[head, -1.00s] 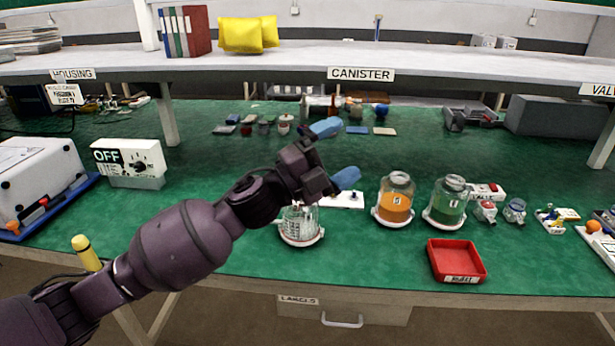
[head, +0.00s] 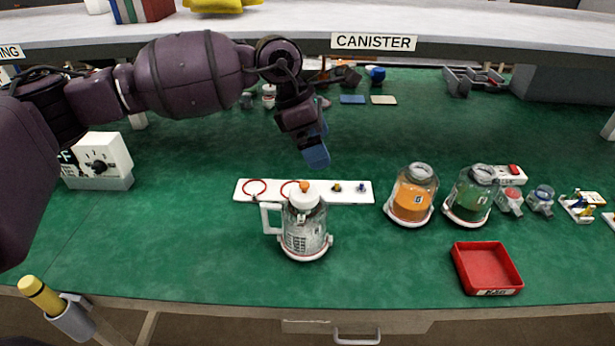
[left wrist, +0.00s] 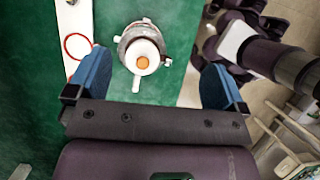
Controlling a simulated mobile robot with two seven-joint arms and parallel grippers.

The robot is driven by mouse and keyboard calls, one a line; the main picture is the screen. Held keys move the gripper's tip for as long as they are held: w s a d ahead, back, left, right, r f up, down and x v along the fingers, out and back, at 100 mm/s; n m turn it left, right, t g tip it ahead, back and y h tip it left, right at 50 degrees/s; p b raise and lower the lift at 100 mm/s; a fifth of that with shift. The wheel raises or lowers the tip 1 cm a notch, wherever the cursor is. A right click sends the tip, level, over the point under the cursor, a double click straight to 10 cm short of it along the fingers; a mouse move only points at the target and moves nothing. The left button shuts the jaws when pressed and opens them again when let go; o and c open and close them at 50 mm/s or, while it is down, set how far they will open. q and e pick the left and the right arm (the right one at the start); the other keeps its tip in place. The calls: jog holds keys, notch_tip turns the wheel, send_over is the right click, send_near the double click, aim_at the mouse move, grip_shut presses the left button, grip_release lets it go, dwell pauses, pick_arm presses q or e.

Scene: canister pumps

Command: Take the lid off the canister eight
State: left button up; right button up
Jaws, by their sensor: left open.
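A clear canister (head: 304,236) with a white handle, a white lid (head: 303,197) and an orange knob stands upright near the front of the green bench. The lid sits on top of it. I cannot read a number on it. My left gripper (head: 315,150) is above and behind this canister, pointing down, open and empty. In the left wrist view, the lid (left wrist: 141,54) shows from above, beyond and between the two blue fingertips (left wrist: 155,80), not touching them. My right gripper is not in view.
A white strip (head: 345,190) with red rings and small parts lies behind the canister. An orange jar (head: 411,198) and a green jar (head: 468,198) stand to the right, with a red tray (head: 488,268) in front. The shelf (head: 460,42) overhangs the back.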

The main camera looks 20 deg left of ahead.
aim_at(304, 183)
pick_arm(q)
jog(key=a+f+y, duration=0.1)
jog(key=f, duration=0.3)
jog(key=f+y, duration=0.1)
jog(key=f, duration=0.3)
jog(key=a+f+m+y, duration=0.1)
jog(key=f, duration=0.3)
jog(key=shift+w+a, duration=0.25)
jog(key=shift+a, duration=0.1)
jog(key=shift+r, duration=0.1)
jog(key=c, duration=1)
